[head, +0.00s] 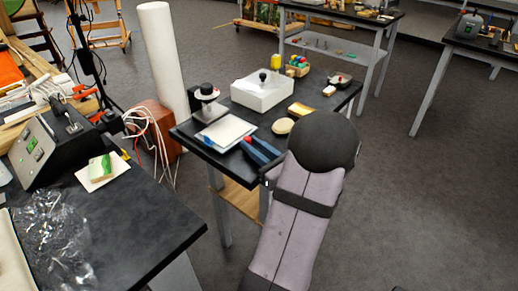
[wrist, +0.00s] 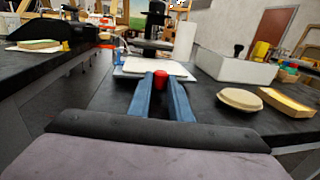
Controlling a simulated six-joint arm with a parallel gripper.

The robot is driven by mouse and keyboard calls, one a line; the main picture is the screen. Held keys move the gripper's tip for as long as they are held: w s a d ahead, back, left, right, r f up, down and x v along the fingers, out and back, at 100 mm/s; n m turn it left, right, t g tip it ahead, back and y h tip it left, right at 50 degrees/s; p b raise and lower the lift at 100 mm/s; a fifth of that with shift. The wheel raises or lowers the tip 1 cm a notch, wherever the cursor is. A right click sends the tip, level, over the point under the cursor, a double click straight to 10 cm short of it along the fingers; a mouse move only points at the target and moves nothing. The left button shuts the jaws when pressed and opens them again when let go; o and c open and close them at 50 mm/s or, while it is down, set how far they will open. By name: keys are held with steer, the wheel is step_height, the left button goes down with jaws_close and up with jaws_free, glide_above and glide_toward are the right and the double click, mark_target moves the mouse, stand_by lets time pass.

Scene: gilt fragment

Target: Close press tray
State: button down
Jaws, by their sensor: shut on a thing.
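The press (head: 207,108) stands on the small black table, with a round black knob on top; its dark post (wrist: 155,22) shows in the wrist view. Its flat tray, carrying a white sheet, (head: 226,133) sticks out in front of the press toward my gripper; it also shows in the wrist view (wrist: 122,72). A red knob (wrist: 160,80) is at the tray's near edge. My gripper (wrist: 160,88) has its two blue fingers either side of this red knob and is shut on it.
A white box (head: 262,92) with a black knob stands behind and right of the tray. A round beige disc (head: 283,126) and a yellowish block (head: 300,109) lie right of my gripper. A left-hand bench (head: 130,220) stands apart, with a gap between.

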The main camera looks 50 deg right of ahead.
steer(key=c, duration=1.6)
jaws_free()
steer(key=shift+s, duration=0.15)
steer(key=s, duration=0.4)
steer(key=s+a, duration=0.1)
steer(key=shift+s, duration=0.4)
steer(key=shift+s+a+b, duration=0.1)
steer(key=shift+s+b, duration=0.2)
steer(key=shift+s, duration=0.3)
